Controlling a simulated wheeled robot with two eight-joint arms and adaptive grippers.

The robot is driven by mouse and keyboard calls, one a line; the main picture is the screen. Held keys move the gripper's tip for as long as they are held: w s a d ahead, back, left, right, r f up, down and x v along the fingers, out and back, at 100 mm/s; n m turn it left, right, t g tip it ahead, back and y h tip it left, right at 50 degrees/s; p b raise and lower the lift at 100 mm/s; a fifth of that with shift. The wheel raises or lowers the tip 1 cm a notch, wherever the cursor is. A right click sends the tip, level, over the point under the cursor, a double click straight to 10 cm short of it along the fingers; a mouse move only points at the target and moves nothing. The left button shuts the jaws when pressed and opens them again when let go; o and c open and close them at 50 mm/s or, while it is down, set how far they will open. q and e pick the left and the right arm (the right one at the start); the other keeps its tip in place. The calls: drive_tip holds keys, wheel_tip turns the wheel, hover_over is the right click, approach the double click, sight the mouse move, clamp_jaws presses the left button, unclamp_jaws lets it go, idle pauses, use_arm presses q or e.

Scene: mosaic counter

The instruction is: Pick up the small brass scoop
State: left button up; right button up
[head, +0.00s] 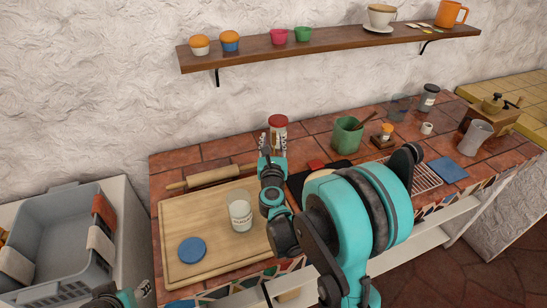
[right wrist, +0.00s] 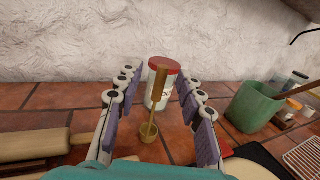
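The small brass scoop (right wrist: 149,131) shows in the right wrist view, its round cup low and its handle rising in front of a white can with a red lid (right wrist: 158,92). I cannot tell whether scoop and can touch. My right gripper (right wrist: 155,115) is open, its purple-padded fingers on either side of the scoop, with gaps to both. In the head view my right gripper (head: 272,148) is in front of the red-lidded can (head: 278,122); I cannot make out the scoop there. My left gripper (head: 140,292) barely shows at the bottom edge.
A rolling pin (head: 212,177) lies left of the right gripper, by a wooden board (head: 182,260) holding a glass jar (head: 240,214) and a blue disc (head: 192,249). A green pot (head: 347,136) stands right. A shelf (head: 330,41) runs above; a grey bin (head: 62,240) is left.

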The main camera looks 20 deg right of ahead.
sight(274, 134)
drive_tip(key=x, duration=0.2)
drive_tip(key=b+x, duration=0.1)
drive_tip(key=x, duration=0.1)
drive_tip(key=shift+s+d+f, duration=0.1)
drive_tip(key=shift+d+f, duration=0.05)
drive_tip(key=shift+d, duration=0.1)
drive_tip(key=shift+w+d, duration=0.15)
drive_tip(key=shift+w, duration=0.15)
clamp_jaws()
